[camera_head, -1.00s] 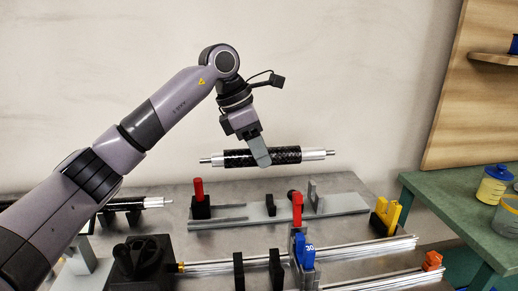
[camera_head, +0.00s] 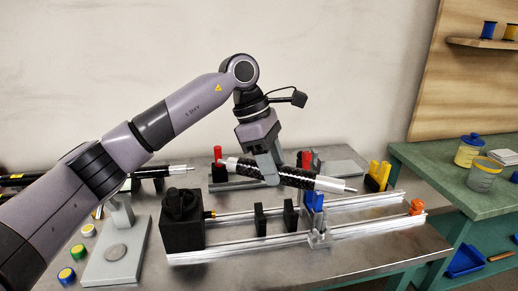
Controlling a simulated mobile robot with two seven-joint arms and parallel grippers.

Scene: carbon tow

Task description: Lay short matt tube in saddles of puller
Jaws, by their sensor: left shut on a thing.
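My left gripper (camera_head: 268,164) is shut around the middle of a short black tube (camera_head: 297,178) on a silver rod with ends sticking out. It holds the tube in the air, tilted down to the right, behind the puller's saddles in the picture. The gripper hides part of the tube. The puller has two silver rails (camera_head: 365,229), a black block with a knob (camera_head: 182,222) at left and a blue part (camera_head: 314,202) at right. Two black saddles (camera_head: 260,219) (camera_head: 290,216) stand between them and look empty. My right gripper is out of view.
Behind the tube is a grey fixture with a red post (camera_head: 217,153). Yellow posts (camera_head: 378,174) stand at right. Another black tube (camera_head: 165,171) lies at left. A grey stand (camera_head: 117,255) and small coloured-lid pots (camera_head: 78,252) are front left. A green table (camera_head: 440,180) adjoins at right.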

